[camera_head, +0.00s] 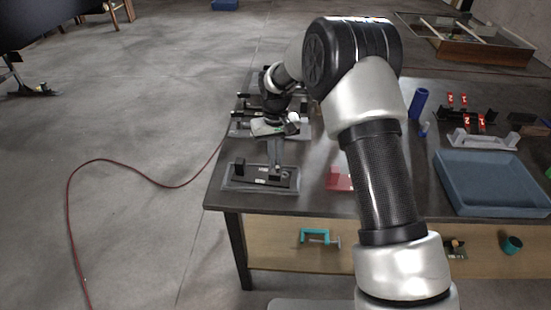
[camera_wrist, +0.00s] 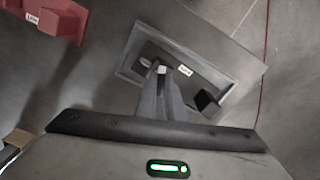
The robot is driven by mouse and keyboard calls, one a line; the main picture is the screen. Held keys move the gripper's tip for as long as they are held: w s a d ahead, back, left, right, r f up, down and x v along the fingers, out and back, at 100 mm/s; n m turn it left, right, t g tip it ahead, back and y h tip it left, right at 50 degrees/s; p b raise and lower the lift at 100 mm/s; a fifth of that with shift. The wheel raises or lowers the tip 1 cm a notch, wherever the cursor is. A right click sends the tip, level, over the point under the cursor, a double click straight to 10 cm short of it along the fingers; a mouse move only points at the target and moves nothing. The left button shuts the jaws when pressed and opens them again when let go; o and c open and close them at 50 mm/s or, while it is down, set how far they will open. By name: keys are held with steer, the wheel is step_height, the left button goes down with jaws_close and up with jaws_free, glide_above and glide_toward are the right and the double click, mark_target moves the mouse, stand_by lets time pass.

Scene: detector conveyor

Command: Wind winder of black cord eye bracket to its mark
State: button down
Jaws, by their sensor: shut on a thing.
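A black bracket with an upright block (camera_head: 240,168) and a small white label sits on a grey base plate (camera_head: 230,186) near the table's left front corner. In the wrist view the same plate (camera_wrist: 131,62) lies tilted, with the black block (camera_wrist: 207,101) at its right end. My gripper (camera_head: 275,172) points down onto this bracket. In the wrist view my gripper (camera_wrist: 161,80) is shut on a small pale piece (camera_wrist: 161,70), probably the winder, beside the white label. The fingers hide most of it. I cannot make out the mark or the winder's turn angle.
More fixtures (camera_head: 242,128) stand behind on the table (camera_head: 310,195). A red block (camera_head: 338,180) lies to the right, also in the wrist view (camera_wrist: 55,18). A blue tray (camera_head: 490,204), blue cylinder (camera_head: 418,103) and red number tags (camera_head: 463,99) are further right. A red cord (camera_head: 120,162) crosses the floor.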

mark_target(276, 163)
steer(key=c, duration=1.9)
jaws_free()
steer(key=shift+o, duration=0.2)
step_height(276, 163, up, 18)
steer(key=shift+f+p, duration=0.25)
steer(key=shift+p, duration=0.05)
